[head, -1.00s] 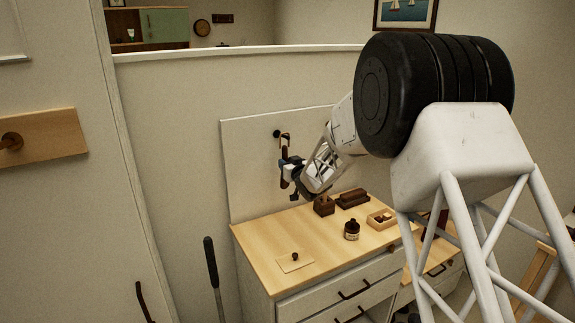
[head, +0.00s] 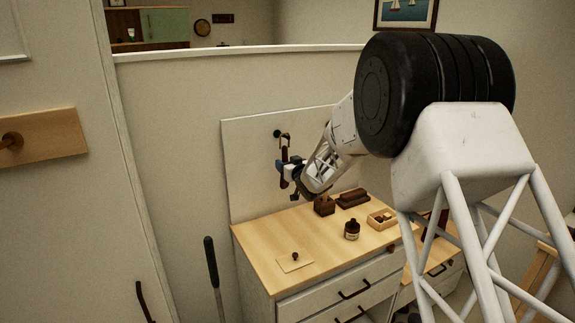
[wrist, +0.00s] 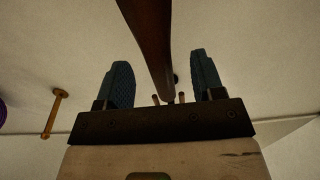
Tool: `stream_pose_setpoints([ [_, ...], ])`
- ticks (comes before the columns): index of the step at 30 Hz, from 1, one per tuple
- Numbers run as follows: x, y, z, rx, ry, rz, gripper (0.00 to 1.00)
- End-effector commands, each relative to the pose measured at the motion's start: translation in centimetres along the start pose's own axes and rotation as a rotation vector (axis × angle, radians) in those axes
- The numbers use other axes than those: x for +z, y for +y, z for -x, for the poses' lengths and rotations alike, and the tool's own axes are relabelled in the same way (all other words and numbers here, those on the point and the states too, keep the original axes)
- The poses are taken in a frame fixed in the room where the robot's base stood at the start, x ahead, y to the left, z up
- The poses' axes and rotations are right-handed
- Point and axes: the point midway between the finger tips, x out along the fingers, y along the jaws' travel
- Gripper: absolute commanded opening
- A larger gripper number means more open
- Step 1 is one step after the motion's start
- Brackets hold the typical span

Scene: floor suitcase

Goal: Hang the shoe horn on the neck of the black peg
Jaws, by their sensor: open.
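The shoe horn (head: 284,172) is dark brown and hangs upright in front of the white board. A light loop (head: 286,138) shows at its top, beside the black peg (head: 277,133). I cannot tell from here whether the loop is around the peg's neck. In the wrist view my gripper (wrist: 163,78) is open, with a blue pad on either side of the shoe horn (wrist: 150,38) and gaps showing on both sides. A small dark round thing behind it there may be the peg.
The white board (head: 250,175) stands behind a wooden-topped cabinet (head: 262,240). On the top are a dark block (head: 324,205), a bottle (head: 351,229), a small tray (head: 382,228) and a plate with a knob (head: 295,261). A brass-coloured peg (wrist: 54,112) shows left in the wrist view.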

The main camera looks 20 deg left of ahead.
Motion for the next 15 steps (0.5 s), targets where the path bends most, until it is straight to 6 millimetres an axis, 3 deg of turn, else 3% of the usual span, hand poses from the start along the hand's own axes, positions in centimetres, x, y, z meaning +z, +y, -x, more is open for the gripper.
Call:
stream_pose_setpoints([
  [8,-0.1,0.0,1.2,0.000,0.002,0.001,0.62],
  [15,-0.1,0.1,3.5,0.001,0.000,0.000,0.62],
])
